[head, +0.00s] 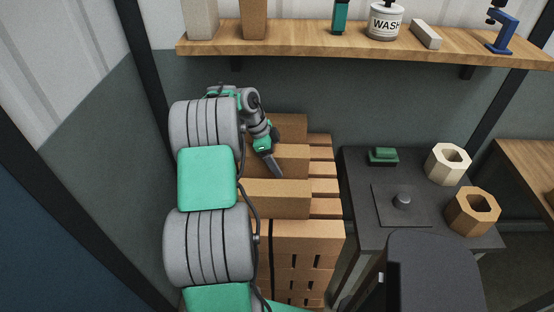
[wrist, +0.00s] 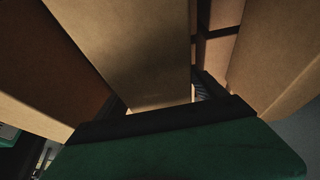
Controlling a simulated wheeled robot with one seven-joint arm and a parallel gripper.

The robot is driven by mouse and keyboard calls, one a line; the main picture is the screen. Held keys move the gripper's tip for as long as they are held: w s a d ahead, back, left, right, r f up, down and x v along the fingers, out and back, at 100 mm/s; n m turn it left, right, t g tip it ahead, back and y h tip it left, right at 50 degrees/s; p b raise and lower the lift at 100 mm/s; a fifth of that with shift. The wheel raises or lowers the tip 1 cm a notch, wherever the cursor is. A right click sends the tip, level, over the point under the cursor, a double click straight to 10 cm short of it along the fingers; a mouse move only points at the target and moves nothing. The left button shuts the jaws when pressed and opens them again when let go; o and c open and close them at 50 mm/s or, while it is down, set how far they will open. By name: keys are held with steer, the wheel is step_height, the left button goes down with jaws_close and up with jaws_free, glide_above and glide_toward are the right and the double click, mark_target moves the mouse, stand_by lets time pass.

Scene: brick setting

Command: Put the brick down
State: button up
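In the head view, my gripper (head: 268,157) points down at the middle one of three tan bricks on top of a brick stack. One grey finger lies across the near face of this brick (head: 295,161); the other finger is hidden. In the wrist view, a large tan brick (wrist: 135,45) fills the space between my dark fingers (wrist: 160,110), which appear to lie against its sides. The fingertips and the brick's underside are hidden, so I cannot tell whether it rests fully on the stack.
A tan brick (head: 290,126) lies behind and another (head: 275,198) in front, both close by. The brick stack (head: 308,245) stands below. A dark table (head: 355,185) with a green object (head: 382,156) and hexagonal blocks is to the right. A wooden shelf (head: 300,47) runs above.

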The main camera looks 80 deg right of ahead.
steer(key=v, duration=0.8)
steer(key=w+a+r+n+t+h, duration=0.1)
steer(key=w+a+r+n, duration=0.1)
steer(key=w+a+n, duration=0.3)
steer(key=w+a+r+n+h, duration=0.1)
steer(key=w+a+r+n, duration=0.15)
steer(key=w, duration=0.55)
steer(key=w+a+r+n+t, duration=0.2)
steer(key=w+a+n, duration=0.3)
steer(key=a, duration=0.3)
steer(key=w+a+r+n+t, duration=0.1)
steer(key=w+a+n, duration=0.4)
steer(key=a, duration=0.3)
steer(key=s+a+f+n+t+y, duration=0.1)
steer(key=a+n, duration=0.7)
steer(key=a, duration=0.7)
steer(key=s+a+f+n+t+y, duration=0.1)
steer(key=s+a+n+t+y, duration=0.1)
steer(key=a+n, duration=0.6)
steer(key=a, duration=0.6)
steer(key=shift+a+f+t, duration=0.2)
steer(key=shift+a+t, duration=0.1)
steer(key=shift+a, duration=0.1)
steer(key=shift+s, duration=0.1)
steer(key=shift+c, duration=0.2)
